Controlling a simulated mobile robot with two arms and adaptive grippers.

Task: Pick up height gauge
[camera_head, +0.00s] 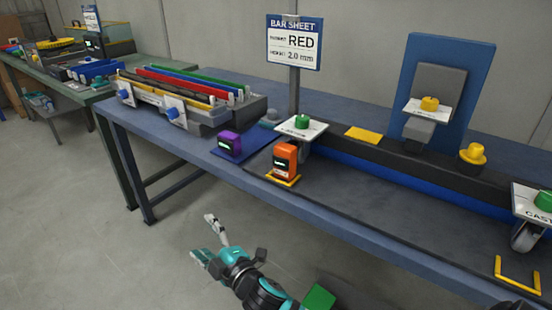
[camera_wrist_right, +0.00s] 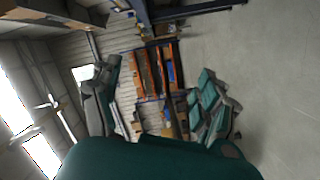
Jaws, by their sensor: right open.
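Two small box-shaped devices with dark display faces stand near the front edge of the blue bench (camera_head: 205,157). The orange device (camera_head: 285,159) stands at a yellow floor marking, and the purple device (camera_head: 229,143) stands on a blue mat. I cannot tell which of them is the height gauge. My right gripper (camera_head: 205,236) is open and empty, out in front of the bench and below its top, apart from both devices. Its two spread fingers also show in the right wrist view (camera_wrist_right: 158,98). My left gripper is not in view.
A sign (camera_head: 294,43) reading "BAR SHEET RED 2.0 mm" stands on a post behind the devices. A rack of coloured bars (camera_head: 196,112) lies left of them. The floor before the bench is clear.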

